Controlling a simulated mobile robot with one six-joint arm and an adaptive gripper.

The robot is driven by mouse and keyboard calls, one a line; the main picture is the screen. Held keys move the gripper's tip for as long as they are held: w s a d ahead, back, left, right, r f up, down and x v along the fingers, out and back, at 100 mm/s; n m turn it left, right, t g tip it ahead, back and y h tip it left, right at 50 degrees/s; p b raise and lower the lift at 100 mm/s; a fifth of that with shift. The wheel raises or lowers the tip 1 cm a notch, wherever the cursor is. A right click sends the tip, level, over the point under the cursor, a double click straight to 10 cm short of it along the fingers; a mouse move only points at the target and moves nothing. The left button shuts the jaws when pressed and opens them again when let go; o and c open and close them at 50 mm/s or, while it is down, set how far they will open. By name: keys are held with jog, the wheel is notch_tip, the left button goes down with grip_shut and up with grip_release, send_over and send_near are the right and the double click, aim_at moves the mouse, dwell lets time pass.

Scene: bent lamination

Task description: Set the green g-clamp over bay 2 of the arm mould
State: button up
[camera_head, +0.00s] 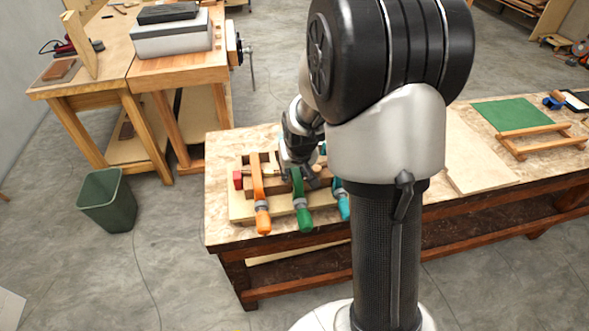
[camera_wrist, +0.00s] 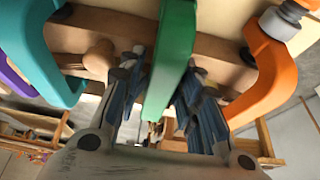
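The green g-clamp (camera_head: 300,201) stands at the arm mould (camera_head: 239,208), between an orange clamp (camera_head: 259,194) and a teal clamp (camera_head: 342,200). Its green handle points to the front of the bench. My gripper (camera_head: 302,172) is low over the mould at the top of the green clamp. In the wrist view, my gripper's fingers (camera_wrist: 163,85) lie on both sides of the green clamp's frame (camera_wrist: 173,55) and look closed on it. The teal clamp (camera_wrist: 45,55) and orange clamp (camera_wrist: 268,75) flank it. My arm hides the mould's right part; bay numbers are not readable.
A purple clamp (camera_wrist: 14,82) shows beyond the teal one. The neighbouring clamps leave little room at the sides. A pale board (camera_head: 470,158), a green mat (camera_head: 512,114) and a wooden rack (camera_head: 541,140) lie on the bench's right. A green bin (camera_head: 108,201) stands on the floor.

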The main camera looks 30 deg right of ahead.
jog(key=shift+o, duration=1.2)
jog(key=shift+s+a+f, duration=0.1)
jog(key=shift+s+f, duration=0.2)
jog(key=shift+f, duration=0.2)
jog(key=shift+r, duration=0.1)
jog(key=v, duration=1.2)
jog(key=shift+w+r, duration=0.25)
jog(key=shift+w, duration=0.05)
jog(key=shift+p+v, duration=2.15)
jog(key=shift+v, duration=0.85)
